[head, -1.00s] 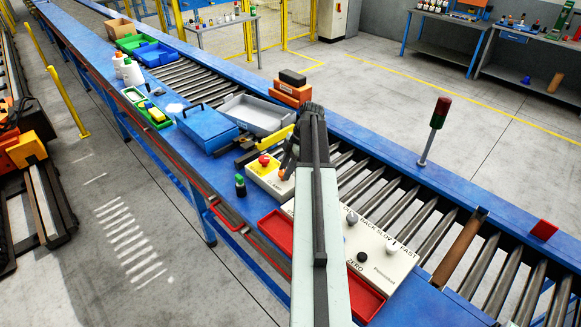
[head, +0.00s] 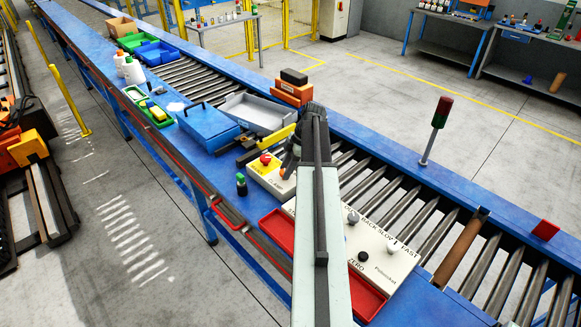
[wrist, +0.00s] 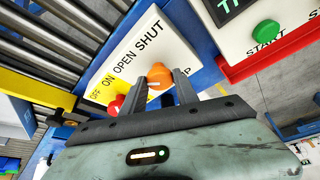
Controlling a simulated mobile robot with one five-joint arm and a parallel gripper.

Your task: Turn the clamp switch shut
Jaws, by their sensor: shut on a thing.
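The clamp switch is an orange knob (wrist: 160,76) on a white panel (wrist: 128,66) lettered OPEN and SHUT. In the wrist view my gripper (wrist: 161,84) has one finger on each side of the knob and is shut on it. The fingers hide parts of the knob's sides and the lettering below it, so I cannot tell which word it points at. In the head view the panel (head: 262,179) lies on the blue conveyor frame, and my arm and gripper cover its right part.
A red knob (wrist: 117,103) by OFF and ON sits left of the switch. A green START button (wrist: 266,31) is on a red-edged box at the right. In the head view, a blue case (head: 207,126), a grey tray (head: 257,114) and a red tray (head: 277,229) lie near the panel.

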